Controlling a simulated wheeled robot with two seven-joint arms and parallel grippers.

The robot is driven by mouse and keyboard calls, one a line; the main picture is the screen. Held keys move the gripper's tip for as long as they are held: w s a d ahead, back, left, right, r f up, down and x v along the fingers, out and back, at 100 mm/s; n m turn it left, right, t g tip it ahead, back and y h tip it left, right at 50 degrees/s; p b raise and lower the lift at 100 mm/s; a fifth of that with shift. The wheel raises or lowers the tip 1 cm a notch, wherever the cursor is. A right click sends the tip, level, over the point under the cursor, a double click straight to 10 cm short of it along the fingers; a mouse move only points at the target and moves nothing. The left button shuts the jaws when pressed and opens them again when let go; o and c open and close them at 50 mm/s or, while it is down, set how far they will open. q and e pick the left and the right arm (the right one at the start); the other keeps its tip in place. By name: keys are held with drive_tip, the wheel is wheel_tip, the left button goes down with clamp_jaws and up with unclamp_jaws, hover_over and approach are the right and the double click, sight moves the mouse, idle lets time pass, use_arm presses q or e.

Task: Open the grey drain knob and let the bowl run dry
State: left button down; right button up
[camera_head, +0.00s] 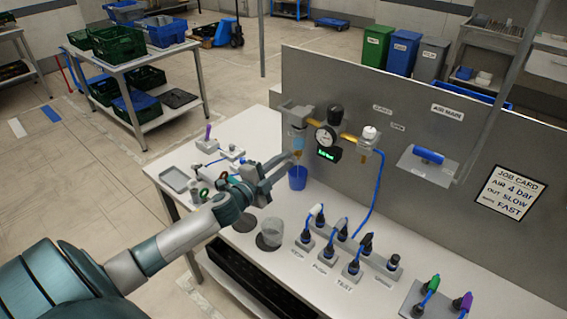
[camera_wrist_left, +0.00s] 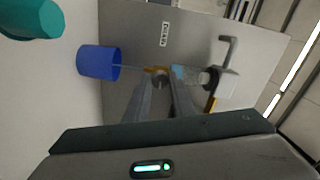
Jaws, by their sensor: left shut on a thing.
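The filter bowl (camera_head: 298,137) hangs on the grey panel; in the left wrist view it is a pale bluish, see-through piece (camera_wrist_left: 188,75). My left gripper (camera_head: 291,160) reaches it from the left, below the bowl. A blue cup (camera_head: 297,178) stands under the drain and also shows in the left wrist view (camera_wrist_left: 98,63). A thin pale line runs between knob and cup; I cannot tell whether it is liquid. The liquid level is unclear. My right gripper is out of view.
A gauge (camera_head: 326,136) and a black knob (camera_head: 335,112) sit right of the bowl. A blue hose (camera_head: 378,195) drops to the bench. A tray (camera_head: 174,180) lies at left.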

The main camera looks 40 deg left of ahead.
use_arm(q)
drive_tip(key=shift+m, duration=0.8)
drive_tip(key=c, duration=1.5)
unclamp_jaws()
drive_tip(key=shift+s, duration=0.15)
drive_tip(key=shift+s+f, duration=0.1)
drive_tip(key=shift+s, duration=0.45)
drive_tip(key=shift+s+a+b, duration=0.2)
drive_tip(key=shift+s+b, duration=0.6)
drive_tip(key=shift+s, duration=1.85)
drive_tip(key=shift+s+a+b, duration=0.25)
drive_tip(key=shift+s+b, duration=0.6)
drive_tip(key=shift+s, duration=1.85)
drive_tip(key=shift+s+a+b, duration=0.2)
drive_tip(key=shift+s+b, duration=0.6)
drive_tip(key=shift+s, duration=1.85)
